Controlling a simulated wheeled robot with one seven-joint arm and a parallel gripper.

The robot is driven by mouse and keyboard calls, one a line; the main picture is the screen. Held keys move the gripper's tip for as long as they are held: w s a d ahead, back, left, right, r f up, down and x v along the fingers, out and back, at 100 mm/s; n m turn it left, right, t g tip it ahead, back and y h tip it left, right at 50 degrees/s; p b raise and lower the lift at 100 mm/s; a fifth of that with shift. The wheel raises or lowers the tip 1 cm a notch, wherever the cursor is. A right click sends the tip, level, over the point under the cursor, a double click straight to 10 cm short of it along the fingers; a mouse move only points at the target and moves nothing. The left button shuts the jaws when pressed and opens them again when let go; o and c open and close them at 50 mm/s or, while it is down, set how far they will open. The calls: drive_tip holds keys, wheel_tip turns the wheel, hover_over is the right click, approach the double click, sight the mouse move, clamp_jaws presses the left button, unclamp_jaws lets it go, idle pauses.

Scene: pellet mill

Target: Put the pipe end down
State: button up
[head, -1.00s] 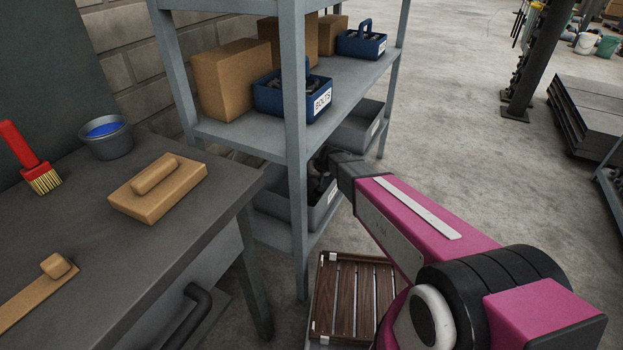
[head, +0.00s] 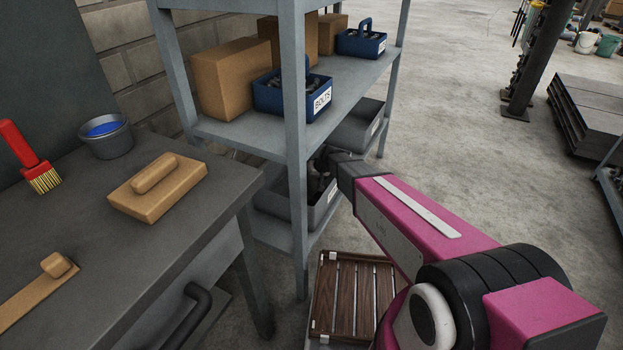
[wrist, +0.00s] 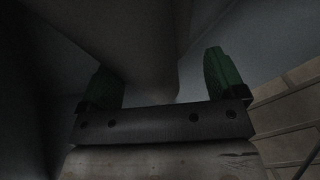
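My gripper (wrist: 163,78) shows in the dark wrist view with its two green fingers wide apart. A grey shape (wrist: 150,50) lies beyond and between the fingers, with gaps on both sides. I cannot tell whether it is the pipe end or part of the shelf or a bin. In the head view my arm reaches left to the lower shelf level, and its dark wrist end is at the grey front bin (head: 325,208). The fingers are hidden there behind the shelf post. Dark items show in that bin, too unclear to name. I cannot make out a pipe end for sure.
The grey shelf unit (head: 297,150) carries cardboard boxes (head: 232,80) and a blue bolts caddy (head: 292,97). A second grey bin (head: 362,130) stands behind the front one. A slatted wooden crate (head: 352,295) is below my arm. A workbench (head: 110,245) fills the left.

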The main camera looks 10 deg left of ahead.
drive_tip(key=v, duration=1.2)
drive_tip(key=s+d+r+m+g+h, duration=0.1)
drive_tip(key=s+d+m+h, duration=0.1)
drive_tip(key=s+d, duration=0.8)
drive_tip(key=s+d+r+m+g+h, duration=0.1)
drive_tip(key=s+d+m+h, duration=0.1)
drive_tip(key=s+d, duration=0.8)
drive_tip(key=d+h, duration=0.1)
drive_tip(key=d, duration=0.6)
drive_tip(key=shift+d, duration=0.3)
drive_tip(key=shift+r, duration=0.15)
